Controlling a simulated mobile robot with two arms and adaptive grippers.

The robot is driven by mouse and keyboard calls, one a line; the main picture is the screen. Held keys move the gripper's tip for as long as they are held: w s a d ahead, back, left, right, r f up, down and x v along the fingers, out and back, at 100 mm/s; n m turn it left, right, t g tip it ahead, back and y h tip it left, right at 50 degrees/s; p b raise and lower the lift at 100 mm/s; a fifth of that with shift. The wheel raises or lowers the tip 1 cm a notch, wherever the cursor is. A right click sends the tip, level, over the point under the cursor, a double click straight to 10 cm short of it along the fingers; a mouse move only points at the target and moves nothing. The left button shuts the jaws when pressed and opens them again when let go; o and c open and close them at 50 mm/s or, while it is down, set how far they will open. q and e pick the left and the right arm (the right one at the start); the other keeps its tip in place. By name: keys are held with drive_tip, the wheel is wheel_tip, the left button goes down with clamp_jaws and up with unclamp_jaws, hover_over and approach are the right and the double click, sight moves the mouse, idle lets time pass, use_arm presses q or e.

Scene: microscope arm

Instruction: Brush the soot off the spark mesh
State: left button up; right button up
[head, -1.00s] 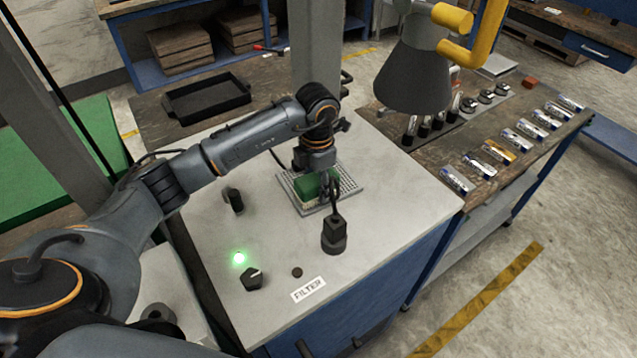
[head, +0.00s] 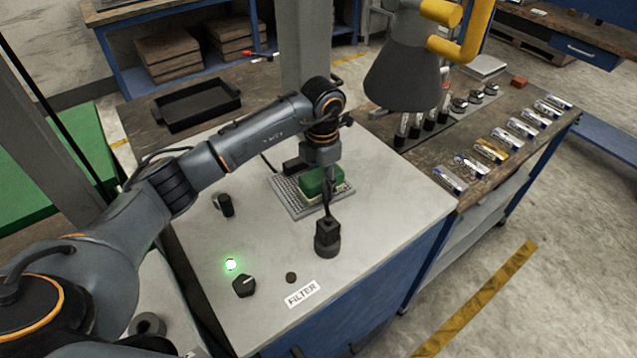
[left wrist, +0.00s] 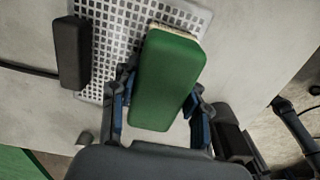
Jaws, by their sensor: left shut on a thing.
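The spark mesh (head: 290,194) is a grey perforated plate lying on the light grey top of the filter cabinet. It also shows in the left wrist view (left wrist: 124,22). A green-backed brush (left wrist: 168,78) with pale bristles is held in my left gripper (left wrist: 160,108), whose fingers are shut on its two sides. In the head view the brush (head: 322,181) is over the right part of the mesh, bristles down. Whether the bristles touch the mesh is unclear. No clear soot shows on the visible mesh.
A black block (left wrist: 72,52) sits at the mesh's edge. A black post (head: 327,238), a knob (head: 244,286), a lit green lamp (head: 230,265) and a FILTER label (head: 301,294) are nearer the front. A dark hood (head: 402,80) hangs at the right above a bench with several small items.

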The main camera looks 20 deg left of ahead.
sight(309, 180)
use_arm(q)
drive_tip(key=shift+w+d+b, duration=0.35)
drive_tip(key=shift+w+d, duration=0.2)
drive_tip(key=shift+w, duration=0.2)
drive_tip(key=shift+s+a, duration=0.15)
drive_tip(key=shift+s+a+f+p, duration=0.1)
drive_tip(key=shift+s+a+p, duration=0.05)
drive_tip(key=shift+s+a, duration=0.3)
drive_tip(key=shift+s+a+f+p, duration=0.1)
drive_tip(key=shift+s+a+p, duration=0.1)
drive_tip(key=shift+s, duration=0.35)
drive_tip(key=shift+s+a+r+p, duration=0.15)
drive_tip(key=shift+s+a, duration=0.2)
drive_tip(key=shift+s, duration=0.2)
drive_tip(key=shift+s+a+f+p, duration=0.1)
drive_tip(key=shift+s+a+p, duration=0.05)
drive_tip(key=shift+s+a, duration=0.3)
drive_tip(key=shift+d, duration=0.1)
drive_tip(key=shift+r, duration=0.2)
